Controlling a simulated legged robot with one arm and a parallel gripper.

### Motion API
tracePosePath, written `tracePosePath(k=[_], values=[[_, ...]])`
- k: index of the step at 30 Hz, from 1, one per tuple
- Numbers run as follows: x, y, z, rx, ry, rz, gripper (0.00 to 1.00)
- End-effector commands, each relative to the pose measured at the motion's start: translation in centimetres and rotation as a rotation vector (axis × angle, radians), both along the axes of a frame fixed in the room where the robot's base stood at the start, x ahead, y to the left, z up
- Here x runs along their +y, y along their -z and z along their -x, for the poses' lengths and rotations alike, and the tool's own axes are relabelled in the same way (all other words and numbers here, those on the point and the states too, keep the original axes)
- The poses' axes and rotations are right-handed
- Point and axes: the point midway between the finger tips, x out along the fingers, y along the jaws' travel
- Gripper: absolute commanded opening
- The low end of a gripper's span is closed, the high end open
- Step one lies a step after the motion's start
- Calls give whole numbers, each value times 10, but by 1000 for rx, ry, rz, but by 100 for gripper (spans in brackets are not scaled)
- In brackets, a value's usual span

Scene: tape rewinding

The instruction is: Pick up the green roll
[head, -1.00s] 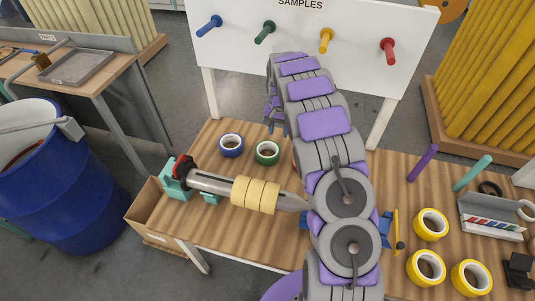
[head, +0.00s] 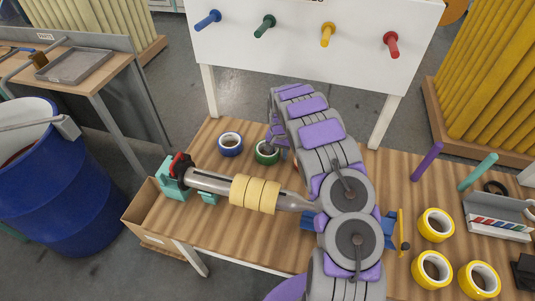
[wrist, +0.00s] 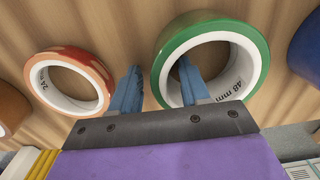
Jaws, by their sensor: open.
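The green roll (wrist: 212,26) lies on the wooden table with its white inner ring showing, marked 48 mm. In the head view the green roll (head: 265,160) is partly covered by my gripper. My gripper (wrist: 160,68) is open, with two blue fingers pointing down at the table. In the wrist view its right finger is inside the roll's hole and its left finger is outside, so the roll's near-left wall lies between them. I cannot tell whether either finger touches it.
An orange roll (wrist: 72,54) lies close to my left finger. A blue roll (head: 230,149) lies on the other side of the green one. A spindle with yellow rolls (head: 255,195) stands near. A white board with pegs (head: 310,65) rises behind the table.

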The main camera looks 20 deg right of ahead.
Motion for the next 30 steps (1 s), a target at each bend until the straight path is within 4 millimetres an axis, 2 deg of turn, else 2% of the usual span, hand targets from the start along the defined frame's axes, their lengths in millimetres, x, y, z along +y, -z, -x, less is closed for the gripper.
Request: tracePosePath(k=[7,21,30], values=[[0,1,0,-1,0,0,44],[0,2,0,0,0,0,0],[0,2,0,0,1,0,0]])
